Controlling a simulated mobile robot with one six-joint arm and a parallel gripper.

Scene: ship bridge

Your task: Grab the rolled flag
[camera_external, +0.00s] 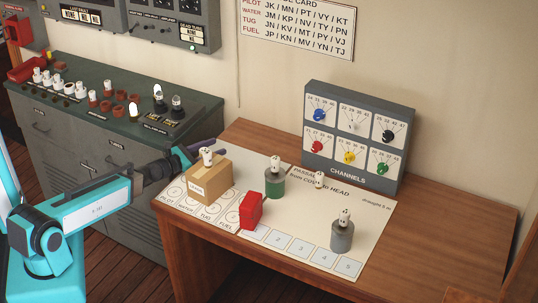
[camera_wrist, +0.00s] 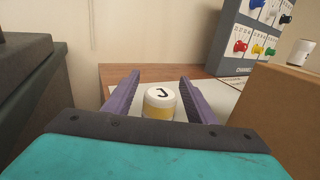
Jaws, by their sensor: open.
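A short roll with a white top marked J and a yellow band (camera_wrist: 159,103), apparently the rolled flag, stands upright between my gripper's purple fingers in the wrist view. My gripper (camera_wrist: 158,84) is open, with a finger on either side of it; I cannot tell whether either touches. In the external view my gripper (camera_external: 190,157) is low at the desk's left end, behind a cardboard box (camera_external: 212,187).
The box (camera_wrist: 278,112) stands close on the right of my gripper in the wrist view. The dark green console (camera_external: 90,100) is close on the left. A red block (camera_external: 250,210) and a channels panel (camera_external: 350,140) are on the desk. The desk's right end is clear.

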